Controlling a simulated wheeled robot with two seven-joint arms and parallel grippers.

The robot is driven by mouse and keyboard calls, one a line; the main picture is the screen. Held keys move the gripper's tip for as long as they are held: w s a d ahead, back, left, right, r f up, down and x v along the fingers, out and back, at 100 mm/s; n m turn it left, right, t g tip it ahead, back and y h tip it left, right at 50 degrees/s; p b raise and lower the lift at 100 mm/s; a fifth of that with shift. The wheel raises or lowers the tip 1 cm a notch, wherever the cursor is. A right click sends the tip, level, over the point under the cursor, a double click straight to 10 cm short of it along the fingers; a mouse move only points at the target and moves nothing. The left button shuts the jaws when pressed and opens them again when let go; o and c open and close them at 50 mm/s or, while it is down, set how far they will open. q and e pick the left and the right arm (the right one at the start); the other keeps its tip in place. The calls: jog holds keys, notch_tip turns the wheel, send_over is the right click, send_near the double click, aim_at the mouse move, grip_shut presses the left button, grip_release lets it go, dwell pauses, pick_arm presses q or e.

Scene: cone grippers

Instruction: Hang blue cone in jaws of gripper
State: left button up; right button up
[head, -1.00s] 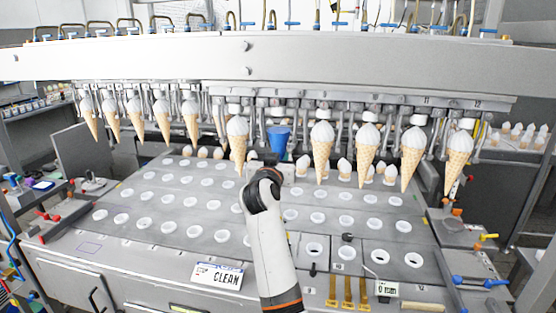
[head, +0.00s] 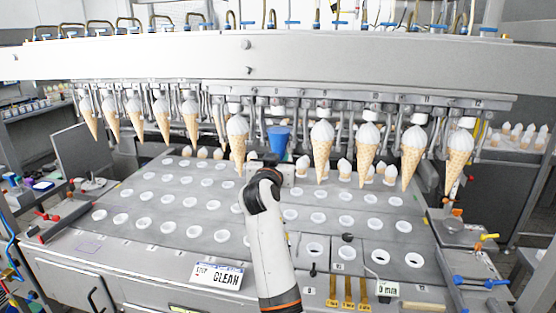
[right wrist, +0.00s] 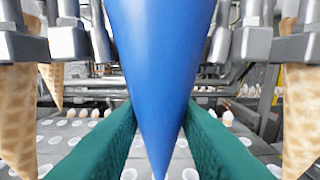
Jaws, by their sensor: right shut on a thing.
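The blue cone (head: 279,138) is upright, point down, under the overhead row of hanging jaws in the head view, between two hanging ice cream cones. In the right wrist view the blue cone (right wrist: 160,70) fills the middle, with a green finger on each side. My right gripper (right wrist: 160,130) is shut on it. In the head view my right gripper (head: 279,167) is partly hidden behind my own arm. The cone's top rim is close to the machine's jaws (head: 277,112); I cannot tell whether they touch it. My left gripper is not in view.
Ice cream cones (head: 322,150) hang close on both sides of the blue cone. Below is a grey plate (head: 160,228) with rows of white-rimmed holes. A heavy beam (head: 150,62) crosses above. A CLEAN sign (head: 217,274) is at the front edge.

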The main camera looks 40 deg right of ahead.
jog(key=shift+f+b, duration=0.35)
jog(key=shift+f, duration=0.05)
dwell(0.4)
jog(key=o, duration=1.3)
jog(key=shift+c, duration=0.2)
jog(key=v, duration=0.9)
dwell(0.9)
